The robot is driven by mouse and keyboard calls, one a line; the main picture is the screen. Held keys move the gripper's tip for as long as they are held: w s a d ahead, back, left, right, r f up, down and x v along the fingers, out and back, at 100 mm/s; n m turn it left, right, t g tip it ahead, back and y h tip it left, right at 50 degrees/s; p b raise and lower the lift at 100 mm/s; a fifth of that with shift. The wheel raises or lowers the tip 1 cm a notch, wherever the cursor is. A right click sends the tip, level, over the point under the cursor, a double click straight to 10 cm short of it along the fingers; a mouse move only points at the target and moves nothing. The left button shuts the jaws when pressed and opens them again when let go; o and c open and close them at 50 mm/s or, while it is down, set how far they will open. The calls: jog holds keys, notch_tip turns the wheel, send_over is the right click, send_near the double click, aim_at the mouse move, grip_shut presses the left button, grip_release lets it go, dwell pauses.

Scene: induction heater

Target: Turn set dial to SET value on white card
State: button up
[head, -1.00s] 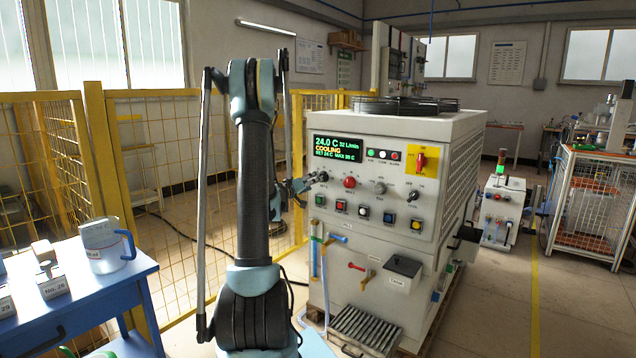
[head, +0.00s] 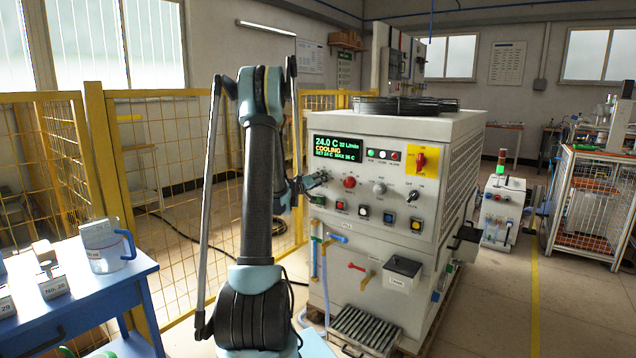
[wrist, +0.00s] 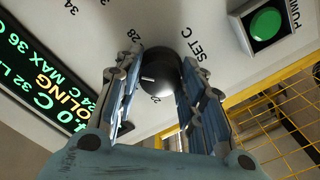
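The set dial (wrist: 158,76) is a round black knob beside the "SET C" lettering in the wrist view. Its white mark points left in the picture. A 28 shows near it; another number is partly hidden. My gripper (wrist: 162,62) has one finger on each side of the dial, close to its edges; I cannot tell whether they press on it. In the head view my gripper (head: 318,178) is at the panel's left side and hides the dial. The green and yellow display (head: 336,147) reads 24.0 C, COOLING. I cannot make out a white card with a SET value.
The panel of the white machine (head: 455,165) also has a red knob (head: 349,183), a grey knob (head: 379,188) and several push buttons. A blue table (head: 100,283) with a jug (head: 105,252) and numbered blocks stands left. Yellow mesh fencing (head: 95,150) runs behind my arm.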

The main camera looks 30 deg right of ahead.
jog(key=shift+w+a+n, duration=0.1)
jog(key=shift+n, duration=0.4)
jog(key=shift+c, duration=0.2)
jog(key=o, duration=1.1)
jog(key=shift+f, duration=0.1)
jog(key=v, duration=1.2)
jog(key=shift+f, duration=0.1)
